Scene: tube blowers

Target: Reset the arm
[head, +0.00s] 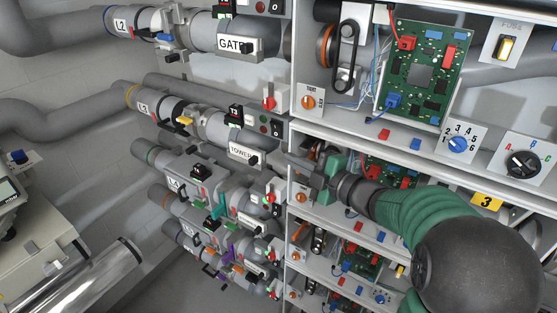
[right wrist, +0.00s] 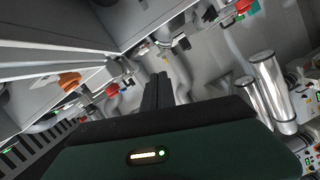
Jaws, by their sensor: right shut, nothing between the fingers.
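My right arm (head: 420,208) comes in from the lower right in the head view, green with a dark rounded joint. My right gripper (head: 298,162) points left, in front of the edge of the shelf unit. In the right wrist view its dark fingers (right wrist: 158,86) are together, with nothing between them. The arm hides part of the middle and lower shelves. My left gripper is in neither view.
The shelf unit (head: 291,75) holds circuit boards (head: 424,68), dials and switches. Grey pipes with labelled units, one marked GATE (head: 235,45), line the wall at left. A shiny cylinder (head: 95,275) lies at lower left. Open floor shows between.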

